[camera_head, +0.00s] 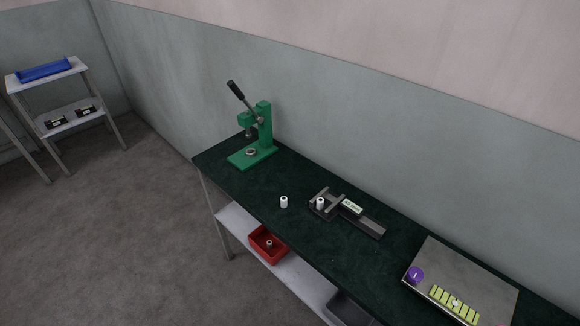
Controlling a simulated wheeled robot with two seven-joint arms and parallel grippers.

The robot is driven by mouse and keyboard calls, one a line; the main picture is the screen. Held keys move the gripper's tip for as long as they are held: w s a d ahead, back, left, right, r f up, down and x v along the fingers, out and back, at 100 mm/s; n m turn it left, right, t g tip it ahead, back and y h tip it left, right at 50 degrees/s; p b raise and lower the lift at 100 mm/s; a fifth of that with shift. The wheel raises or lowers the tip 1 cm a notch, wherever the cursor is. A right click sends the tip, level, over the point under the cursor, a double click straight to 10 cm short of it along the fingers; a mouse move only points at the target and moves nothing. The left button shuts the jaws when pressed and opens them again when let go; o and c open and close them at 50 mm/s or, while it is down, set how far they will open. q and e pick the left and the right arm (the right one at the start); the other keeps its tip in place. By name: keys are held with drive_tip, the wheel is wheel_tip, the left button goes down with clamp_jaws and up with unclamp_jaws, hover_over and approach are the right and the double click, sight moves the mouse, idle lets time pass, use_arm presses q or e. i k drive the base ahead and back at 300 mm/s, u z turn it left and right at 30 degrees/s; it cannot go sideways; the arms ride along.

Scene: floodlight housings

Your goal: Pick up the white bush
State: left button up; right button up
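A small white bush (284,202) stands on the dark green workbench top (255,196), left of a black fixture. Another small pale piece (269,243) lies in a red bin on the lower shelf. Neither of my grippers shows in the head view.
A green arbor press (257,138) with a black lever stands at the bench's far left end. A grey panel (465,275) with a purple round part (415,273) and yellow-green strips (455,303) lies at the right. A red bin (258,250) sits below. A shelf rack (75,107) stands far left.

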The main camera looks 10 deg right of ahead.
sight(320, 201)
drive_tip(key=u, duration=0.25)
drive_tip(key=k, duration=0.9)
drive_tip(key=u, duration=0.45)
